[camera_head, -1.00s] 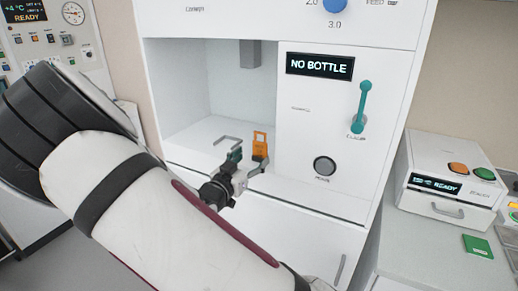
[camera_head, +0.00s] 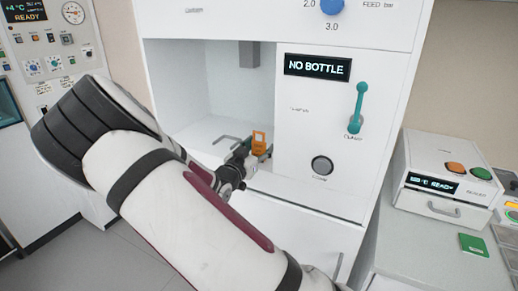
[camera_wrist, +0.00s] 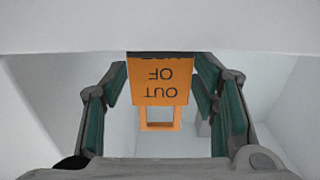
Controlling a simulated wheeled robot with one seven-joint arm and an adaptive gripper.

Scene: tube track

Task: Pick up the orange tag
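The orange tag (camera_head: 259,142) stands upright in the open bay of the white cabinet, near its right wall. In the wrist view the orange tag (camera_wrist: 160,85) shows upside-down lettering, with "OUT OF" readable, and a square loop at its lower end. My gripper (camera_wrist: 162,88) is open, with one teal-padded finger on each side of the tag. The fingertips are close to the tag's edges; whether they touch it I cannot tell. In the head view my gripper (camera_head: 256,155) is at the tag and partly hides its lower part.
A grey bracket (camera_head: 226,139) lies on the bay floor left of the tag. A grey nozzle (camera_head: 249,55) hangs above. The panel at the right has a "NO BOTTLE" display (camera_head: 318,67), a teal lever (camera_head: 358,108) and a round button (camera_head: 322,166).

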